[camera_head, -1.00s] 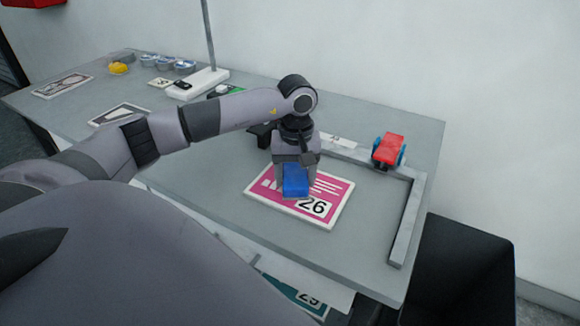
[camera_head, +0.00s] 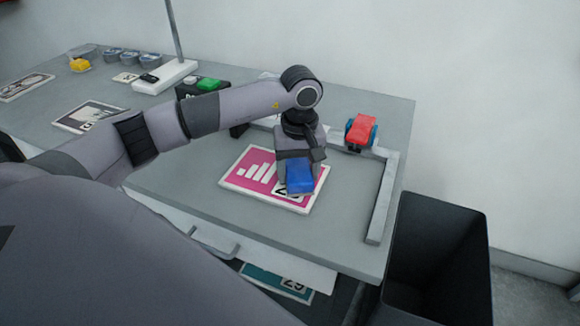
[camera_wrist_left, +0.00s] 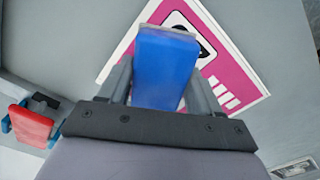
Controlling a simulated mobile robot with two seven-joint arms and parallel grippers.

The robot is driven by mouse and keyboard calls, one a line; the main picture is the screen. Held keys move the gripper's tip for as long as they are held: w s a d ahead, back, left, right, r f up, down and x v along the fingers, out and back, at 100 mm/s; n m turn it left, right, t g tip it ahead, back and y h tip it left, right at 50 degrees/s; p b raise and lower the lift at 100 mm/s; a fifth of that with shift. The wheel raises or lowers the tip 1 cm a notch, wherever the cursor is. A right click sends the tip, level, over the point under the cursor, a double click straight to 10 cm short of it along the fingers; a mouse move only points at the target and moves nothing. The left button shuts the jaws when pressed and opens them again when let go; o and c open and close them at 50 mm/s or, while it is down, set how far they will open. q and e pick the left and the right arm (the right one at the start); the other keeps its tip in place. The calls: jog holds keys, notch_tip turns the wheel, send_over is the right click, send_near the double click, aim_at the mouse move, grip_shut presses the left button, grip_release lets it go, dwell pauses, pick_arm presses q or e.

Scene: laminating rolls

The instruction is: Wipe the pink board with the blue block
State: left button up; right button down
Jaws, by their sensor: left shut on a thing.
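The pink board (camera_head: 240,179) lies flat on the grey table, with white bars and a partly covered number label. It also shows in the left wrist view (camera_wrist_left: 236,62). My left gripper (camera_head: 299,172) points down over the board's right part, shut on the blue block (camera_head: 300,178). In the left wrist view the blue block (camera_wrist_left: 165,68) sits between the two fingers and covers part of the board. Whether the block touches the board is hard to tell. My right gripper is not in view.
A red and blue roller (camera_head: 361,131) stands near a grey angled rail (camera_head: 381,200) at the right. A black bin (camera_head: 437,255) stands beyond the table's right edge. A green-topped black box (camera_head: 209,85) and a lamp base (camera_head: 166,77) are at the back.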

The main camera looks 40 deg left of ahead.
pick_arm(q)
jog(key=shift+r+p, duration=1.95)
jog(key=shift+r, duration=1.05)
jog(key=shift+r+p, duration=1)
jog(key=shift+r, duration=0.55)
